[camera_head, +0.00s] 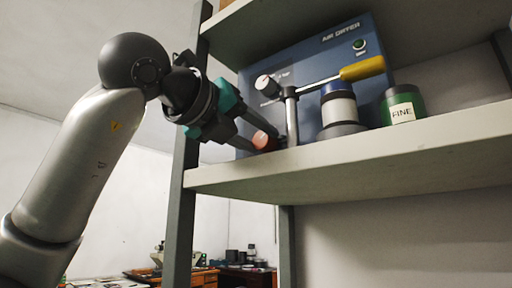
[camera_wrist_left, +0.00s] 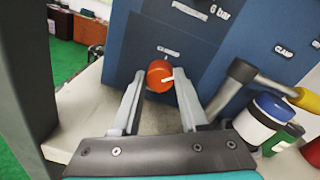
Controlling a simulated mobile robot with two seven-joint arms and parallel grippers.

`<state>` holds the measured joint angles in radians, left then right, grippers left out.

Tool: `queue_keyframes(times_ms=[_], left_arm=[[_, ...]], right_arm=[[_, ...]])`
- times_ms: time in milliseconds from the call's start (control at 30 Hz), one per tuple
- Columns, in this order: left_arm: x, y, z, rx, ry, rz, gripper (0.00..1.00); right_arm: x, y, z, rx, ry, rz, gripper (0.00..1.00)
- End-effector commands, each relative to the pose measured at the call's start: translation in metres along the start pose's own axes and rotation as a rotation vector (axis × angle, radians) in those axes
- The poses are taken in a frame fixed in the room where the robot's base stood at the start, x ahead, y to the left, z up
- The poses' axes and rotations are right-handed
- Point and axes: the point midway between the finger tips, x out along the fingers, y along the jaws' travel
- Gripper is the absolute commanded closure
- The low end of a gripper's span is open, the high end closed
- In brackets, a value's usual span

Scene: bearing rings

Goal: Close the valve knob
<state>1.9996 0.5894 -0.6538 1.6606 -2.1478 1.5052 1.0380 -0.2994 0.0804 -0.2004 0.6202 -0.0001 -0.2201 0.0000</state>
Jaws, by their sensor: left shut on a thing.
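The valve knob (camera_head: 260,139) is a round orange-red knob on the front of the blue air dryer box, low on its left side. In the left wrist view the knob (camera_wrist_left: 155,72) shows between my two fingertips, with a pale mark on its right side. My left gripper (camera_head: 268,139) reaches in from the left at shelf height and is shut on the knob. It also shows in the left wrist view (camera_wrist_left: 160,80), one finger on each side of the knob. My right gripper is not in view.
The blue box (camera_head: 320,55) stands on a pale shelf (camera_head: 350,153). Right of the knob stand a metal post with a yellow-handled lever (camera_head: 362,69), a white-and-blue cylinder (camera_head: 339,108) and a green "FINE" jar (camera_head: 402,104). A dark shelf upright (camera_head: 184,190) is close to my left arm.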

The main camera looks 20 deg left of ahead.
Motion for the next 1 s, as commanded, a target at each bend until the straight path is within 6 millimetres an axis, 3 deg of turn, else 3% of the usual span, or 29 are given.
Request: queue_keyframes(times_ms=[600, 1000], left_arm=[[-0.001, 0.002, 0.000, -0.580, 0.018, -0.006, 1.00], [-0.001, 0.003, 0.001, -0.850, 0.028, -0.008, 1.00]], right_arm=[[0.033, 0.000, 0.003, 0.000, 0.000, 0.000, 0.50], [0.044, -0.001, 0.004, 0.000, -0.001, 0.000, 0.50]])
